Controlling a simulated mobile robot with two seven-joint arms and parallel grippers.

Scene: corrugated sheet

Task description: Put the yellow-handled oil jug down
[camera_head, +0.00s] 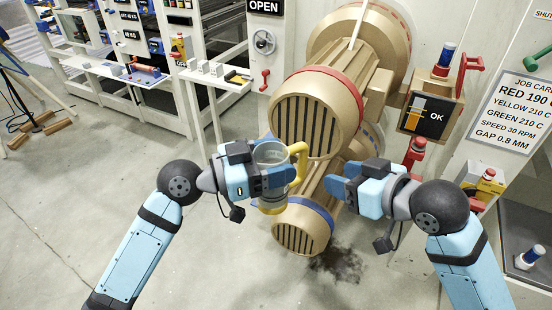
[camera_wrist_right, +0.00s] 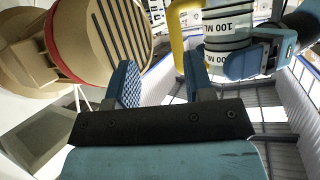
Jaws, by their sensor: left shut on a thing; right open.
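The oil jug (camera_head: 272,156) is a clear vessel with a yellow handle (camera_head: 300,160) on its right side. My left gripper (camera_head: 262,175) is shut on the jug's body and holds it upright in the air, in front of the brown rollers. Part of the jug is hidden behind the gripper. In the right wrist view the jug (camera_wrist_right: 228,40) shows "100 ML" marks, with its yellow handle (camera_wrist_right: 180,35) towards my right gripper. My right gripper (camera_head: 338,188) is open and empty, to the right of the jug and apart from it.
Large brown rollers (camera_head: 305,115) with red and blue rings stand behind the jug. A dark stain (camera_head: 338,264) marks the floor below. A narrow white table (camera_head: 222,80) stands at the back left. A grey bench (camera_head: 525,255) with a blue-capped bottle is at the right.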

